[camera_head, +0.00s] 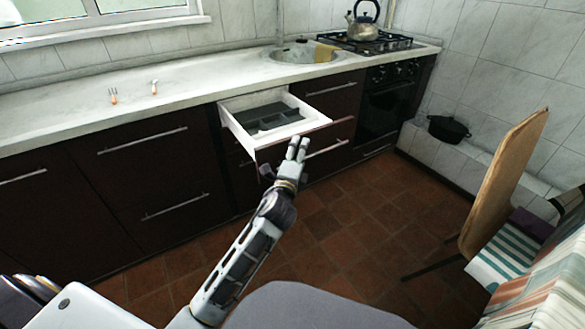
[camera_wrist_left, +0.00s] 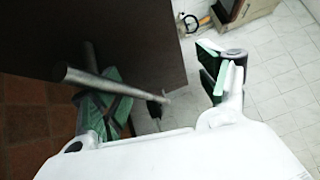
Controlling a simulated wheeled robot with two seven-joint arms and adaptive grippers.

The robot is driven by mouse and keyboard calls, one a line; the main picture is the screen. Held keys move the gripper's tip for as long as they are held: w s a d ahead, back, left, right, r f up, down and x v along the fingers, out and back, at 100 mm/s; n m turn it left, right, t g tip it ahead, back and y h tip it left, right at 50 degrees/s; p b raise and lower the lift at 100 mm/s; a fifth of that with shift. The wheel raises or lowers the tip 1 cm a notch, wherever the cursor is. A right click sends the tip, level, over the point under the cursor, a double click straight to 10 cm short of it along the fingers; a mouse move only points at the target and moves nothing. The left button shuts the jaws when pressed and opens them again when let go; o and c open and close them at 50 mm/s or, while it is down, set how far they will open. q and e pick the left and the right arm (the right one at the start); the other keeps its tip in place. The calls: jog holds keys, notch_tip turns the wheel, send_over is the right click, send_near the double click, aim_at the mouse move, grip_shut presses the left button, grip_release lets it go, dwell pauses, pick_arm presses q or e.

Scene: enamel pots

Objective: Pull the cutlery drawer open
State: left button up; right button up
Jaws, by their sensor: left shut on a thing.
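The cutlery drawer (camera_head: 236,126) stands pulled out below the counter, with its white inside showing. A dark grey divided tray (camera_head: 268,117) lies in it and looks empty. My left gripper (camera_head: 297,149) is at the drawer's dark front and covers part of it. In the left wrist view the metal bar handle (camera_wrist_left: 95,82) runs past the green-padded fingers of the left gripper (camera_wrist_left: 160,85), which is shut on it; the exact contact is partly hidden. My right gripper is not in view.
The white counter (camera_head: 60,112) runs along the wall, with a sink (camera_head: 300,54) and a hob with a kettle (camera_head: 362,22). A wooden chair back (camera_head: 500,180) stands at the right beside a striped cloth. The tiled floor (camera_head: 350,215) before the drawers is clear.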

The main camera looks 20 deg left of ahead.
pick_arm(q)
jog(key=shift+s+r, duration=0.3)
jog(key=shift+s, duration=0.4)
jog(key=shift+s+r, duration=0.3)
jog(key=shift+s, duration=0.4)
jog(key=shift+c, duration=0.9)
jog(key=shift+s+d+f, duration=0.1)
jog(key=shift+s+d, duration=0.05)
jog(key=shift+s, duration=0.65)
jog(key=shift+s+d+f, duration=0.1)
jog(key=shift+s+d, duration=0.05)
jog(key=shift+s, duration=0.65)
jog(key=shift+c, duration=0.2)
jog(key=shift+s+d+r, duration=0.15)
jog(key=shift+s, duration=0.55)
jog(key=c, duration=0.3)
jog(key=shift+w+f, duration=0.15)
jog(key=shift+f, duration=0.1)
jog(key=shift+f, duration=0.1)
